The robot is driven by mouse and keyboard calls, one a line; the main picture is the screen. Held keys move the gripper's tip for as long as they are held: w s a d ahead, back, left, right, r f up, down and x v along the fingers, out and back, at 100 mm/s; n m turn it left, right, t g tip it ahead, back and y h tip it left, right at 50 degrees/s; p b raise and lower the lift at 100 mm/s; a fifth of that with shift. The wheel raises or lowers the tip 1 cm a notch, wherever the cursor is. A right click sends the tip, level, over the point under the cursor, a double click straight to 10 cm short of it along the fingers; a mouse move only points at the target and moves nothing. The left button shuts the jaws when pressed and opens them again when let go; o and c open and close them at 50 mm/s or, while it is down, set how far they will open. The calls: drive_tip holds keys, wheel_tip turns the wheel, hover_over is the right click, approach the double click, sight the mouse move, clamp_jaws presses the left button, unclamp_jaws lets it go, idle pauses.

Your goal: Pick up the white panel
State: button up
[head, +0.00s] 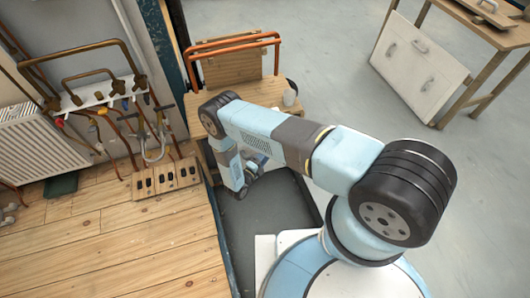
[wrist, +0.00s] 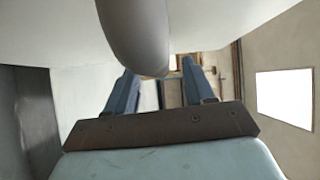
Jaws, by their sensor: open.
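The white panel (head: 420,62) is at the upper right in the head view. In the head view my arm is folded over the left of my base, well away from the panel, and I cannot make out the fingertips there. I cannot identify the panel with certainty in the wrist view.
The wooden table (head: 484,30) stands behind the panel. Left are a wooden platform (head: 120,245), a radiator (head: 38,140) and wall pipes.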

drive_tip(key=shift+x, duration=1.4)
drive_tip(key=shift+c, duration=0.4)
drive_tip(key=c, duration=0.9)
drive_tip(key=shift+f, duration=0.1)
clamp_jaws()
drive_tip(key=shift+s+d, duration=0.1)
